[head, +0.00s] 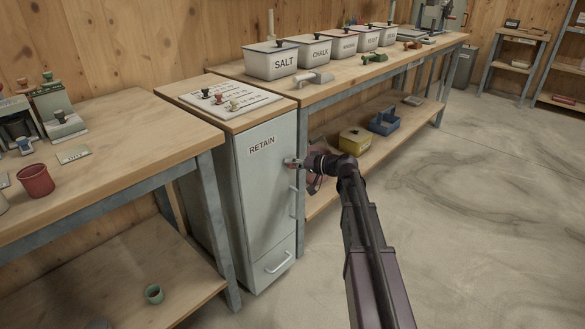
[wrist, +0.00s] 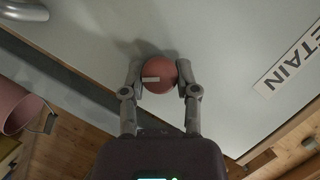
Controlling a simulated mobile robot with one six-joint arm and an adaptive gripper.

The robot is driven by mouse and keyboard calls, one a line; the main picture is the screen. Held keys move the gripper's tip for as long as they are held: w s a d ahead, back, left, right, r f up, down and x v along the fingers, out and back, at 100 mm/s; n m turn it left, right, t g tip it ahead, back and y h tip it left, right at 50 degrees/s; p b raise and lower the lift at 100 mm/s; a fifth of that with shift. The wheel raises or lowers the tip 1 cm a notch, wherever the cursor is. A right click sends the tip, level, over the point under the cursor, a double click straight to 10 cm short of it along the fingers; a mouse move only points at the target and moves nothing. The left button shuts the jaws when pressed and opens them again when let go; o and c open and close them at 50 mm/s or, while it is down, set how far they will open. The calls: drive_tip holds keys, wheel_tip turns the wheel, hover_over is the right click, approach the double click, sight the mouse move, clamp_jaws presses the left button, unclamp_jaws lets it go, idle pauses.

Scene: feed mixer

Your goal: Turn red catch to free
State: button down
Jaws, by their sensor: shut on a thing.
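The red catch (wrist: 158,72) is a round reddish knob with a pale bar mark on its face, set on the light grey front of the RETAIN cabinet. My gripper (wrist: 160,84) has one finger on each side of the knob and is shut on it. In the head view my gripper (head: 293,163) is at the cabinet's right front edge, and the catch is mostly hidden there. The cabinet (head: 262,200) stands closed, with a RETAIN label (head: 262,145) near its top. The label also shows in the wrist view (wrist: 291,62).
A vertical handle (head: 293,202) is just below my gripper, and a drawer handle (head: 279,263) is lower down. A bench with a red cup (head: 36,180) stands left. The long bench at right holds labelled bins (head: 270,62), with a yellow box (head: 355,140) beneath. The right floor is clear.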

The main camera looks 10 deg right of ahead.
drive_tip(key=m+y+b, duration=0.1)
drive_tip(key=m+b, duration=0.1)
drive_tip(key=m, duration=0.1)
drive_tip(key=shift+f+m+y+b, duration=0.3)
drive_tip(key=shift+y, duration=0.1)
drive_tip(key=shift+r+m+y+b, duration=0.1)
drive_tip(key=shift+m+y+b, duration=0.6)
drive_tip(key=shift+m, duration=0.6)
drive_tip(key=shift+c, duration=1.8)
unclamp_jaws()
drive_tip(key=shift+t, duration=0.3)
drive_tip(key=shift+d, duration=0.15)
drive_tip(key=v, duration=1.1)
drive_tip(key=shift+s+d+r, duration=0.2)
drive_tip(key=shift+s+d, duration=0.05)
drive_tip(key=shift+d, duration=0.05)
